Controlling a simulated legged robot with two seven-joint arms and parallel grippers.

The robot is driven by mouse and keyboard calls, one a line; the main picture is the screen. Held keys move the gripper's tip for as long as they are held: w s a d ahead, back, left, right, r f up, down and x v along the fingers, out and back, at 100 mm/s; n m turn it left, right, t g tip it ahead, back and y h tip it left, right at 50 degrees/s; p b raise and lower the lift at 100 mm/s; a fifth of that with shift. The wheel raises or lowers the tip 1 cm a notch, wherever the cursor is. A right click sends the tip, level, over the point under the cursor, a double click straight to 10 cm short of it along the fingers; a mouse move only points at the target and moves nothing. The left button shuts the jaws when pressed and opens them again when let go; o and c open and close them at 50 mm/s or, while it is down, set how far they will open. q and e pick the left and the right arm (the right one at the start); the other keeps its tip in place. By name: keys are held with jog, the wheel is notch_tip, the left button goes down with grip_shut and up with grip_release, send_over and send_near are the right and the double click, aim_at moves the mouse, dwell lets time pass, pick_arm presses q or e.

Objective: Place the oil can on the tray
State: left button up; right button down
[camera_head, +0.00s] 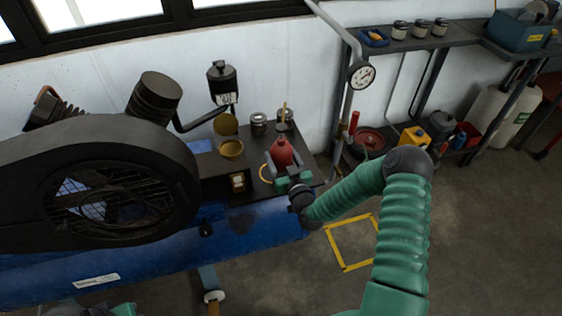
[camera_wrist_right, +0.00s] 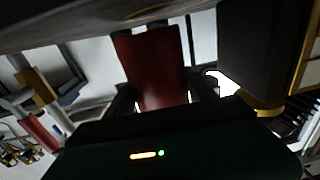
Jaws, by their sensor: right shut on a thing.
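The red oil can (camera_head: 282,152) is upright at the right end of the dark platform on the blue compressor. My right gripper (camera_head: 287,178) reaches it from the front right and is shut on it. In the right wrist view the can's red body (camera_wrist_right: 155,65) fills the gap between the fingers. I cannot tell whether its base touches the platform. A dark flat surface (camera_head: 247,198) lies beside the can; I cannot tell if this is the tray.
Brass cups (camera_head: 231,149) and dark tins (camera_head: 259,124) stand left of and behind the can. A large dark flywheel guard (camera_head: 95,190) fills the left. A vertical pipe with a gauge (camera_head: 362,75) stands at the right. The floor inside the yellow square (camera_head: 343,267) is clear.

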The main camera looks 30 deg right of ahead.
jog(key=shift+f, duration=0.8)
jog(key=shift+c, duration=1.6)
grip_release()
